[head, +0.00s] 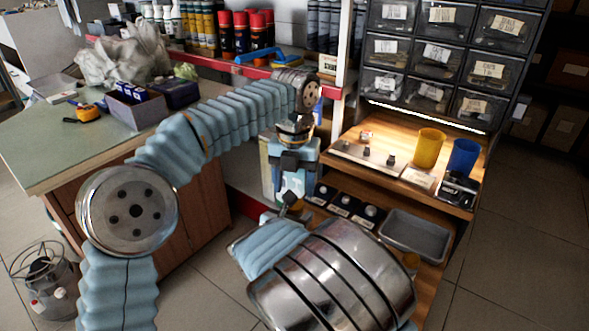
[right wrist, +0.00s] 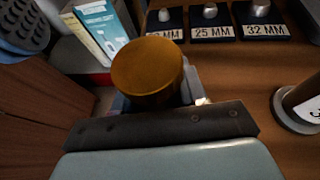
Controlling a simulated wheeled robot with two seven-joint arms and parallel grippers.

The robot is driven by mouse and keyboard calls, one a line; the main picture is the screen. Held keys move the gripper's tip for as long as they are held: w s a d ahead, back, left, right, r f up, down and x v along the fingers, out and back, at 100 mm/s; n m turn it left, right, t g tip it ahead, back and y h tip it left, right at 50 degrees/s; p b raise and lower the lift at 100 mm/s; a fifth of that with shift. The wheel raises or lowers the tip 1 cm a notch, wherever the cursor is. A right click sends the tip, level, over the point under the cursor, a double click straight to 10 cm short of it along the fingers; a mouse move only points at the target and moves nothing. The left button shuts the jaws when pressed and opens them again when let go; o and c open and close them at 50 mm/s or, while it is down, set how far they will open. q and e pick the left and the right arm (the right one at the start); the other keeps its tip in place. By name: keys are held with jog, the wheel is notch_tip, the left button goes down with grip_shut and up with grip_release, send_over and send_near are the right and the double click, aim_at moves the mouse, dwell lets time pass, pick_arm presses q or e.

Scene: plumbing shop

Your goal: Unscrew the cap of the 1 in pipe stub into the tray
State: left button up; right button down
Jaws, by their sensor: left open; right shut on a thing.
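The mustard-coloured round cap (right wrist: 148,66) stands in the middle of the right wrist view, top face toward the camera. My right gripper (right wrist: 150,103) is shut on it; the jaws are mostly hidden behind the cap and the dark bar. Whether the cap still sits on its pipe stub is hidden. The grey tray (head: 414,236) lies on the lower wooden shelf to the right and looks empty.
Plates with metal fittings, marked 25 MM and 32 MM (right wrist: 266,22), lie behind the cap. A labelled cylinder (right wrist: 303,100) on a round base stands at right. The upper shelf holds a yellow cup (head: 429,148) and a blue cup (head: 463,158). A box (head: 270,172) stands behind the grippers.

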pick_arm(q)
jog(key=shift+f, duration=1.95)
jog(key=c, duration=1)
jog(key=o, duration=1.1)
jog(key=shift+r, duration=0.1)
